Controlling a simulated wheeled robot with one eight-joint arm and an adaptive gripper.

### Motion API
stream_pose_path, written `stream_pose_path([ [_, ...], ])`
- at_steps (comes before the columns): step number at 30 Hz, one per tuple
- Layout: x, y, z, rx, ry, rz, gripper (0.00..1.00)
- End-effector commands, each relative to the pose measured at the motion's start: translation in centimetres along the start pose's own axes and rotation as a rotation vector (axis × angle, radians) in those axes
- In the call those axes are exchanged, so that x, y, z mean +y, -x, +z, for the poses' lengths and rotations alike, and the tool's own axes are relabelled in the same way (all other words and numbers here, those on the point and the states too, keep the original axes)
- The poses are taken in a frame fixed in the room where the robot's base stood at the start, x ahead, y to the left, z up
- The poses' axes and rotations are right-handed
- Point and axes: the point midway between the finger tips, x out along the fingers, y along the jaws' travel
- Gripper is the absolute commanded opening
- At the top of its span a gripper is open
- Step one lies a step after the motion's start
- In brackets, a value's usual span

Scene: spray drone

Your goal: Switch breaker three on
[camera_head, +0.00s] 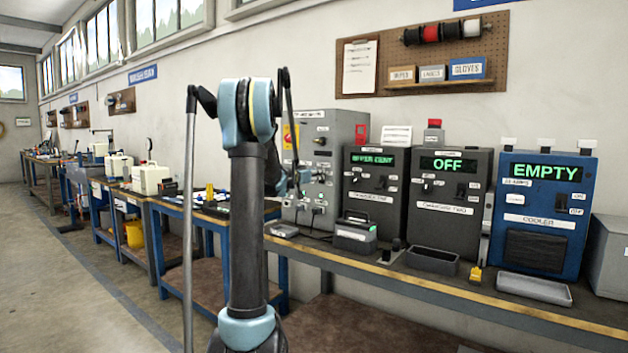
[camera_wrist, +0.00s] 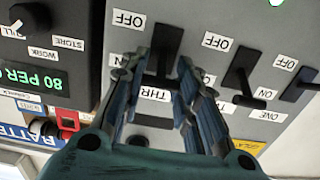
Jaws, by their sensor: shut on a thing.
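In the wrist view the panel's writing is upside down. The breaker three lever (camera_wrist: 164,45) is black, on a grey panel face with OFF above it in the picture and ON beside its lower end. My gripper (camera_wrist: 160,72) is shut on this lever, one finger on each side. The lever's free end appears near the ON label, though the fingers partly cover it and the THREE label. The breaker two lever (camera_wrist: 243,80) and breaker one lever (camera_wrist: 300,85) are to the right. In the head view the grey breaker cabinet (camera_head: 345,130) stands behind my arm, which mostly hides my gripper.
In the wrist view a unit with a green display (camera_wrist: 35,80) and a red clip (camera_wrist: 68,122) are to the left. In the head view, cabinets reading OFF (camera_head: 450,205) and EMPTY (camera_head: 545,210) stand right along the bench (camera_head: 460,290). Floor at left is clear.

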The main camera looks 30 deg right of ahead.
Motion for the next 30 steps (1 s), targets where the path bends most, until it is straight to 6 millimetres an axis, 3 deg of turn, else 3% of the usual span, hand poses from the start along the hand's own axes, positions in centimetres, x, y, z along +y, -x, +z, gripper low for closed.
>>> stream_pose_path([
  [22, -0.29, -0.14, -0.34, -0.064, 0.001, -0.005, 0.04],
  [23, -0.29, -0.14, -0.34, -0.064, 0.001, -0.005, 0.35],
  [25, -0.25, -0.14, -0.34, -0.063, 0.001, -0.004, 0.50],
  [30, -0.14, -0.14, -0.31, -0.064, 0.001, -0.002, 0.50],
])
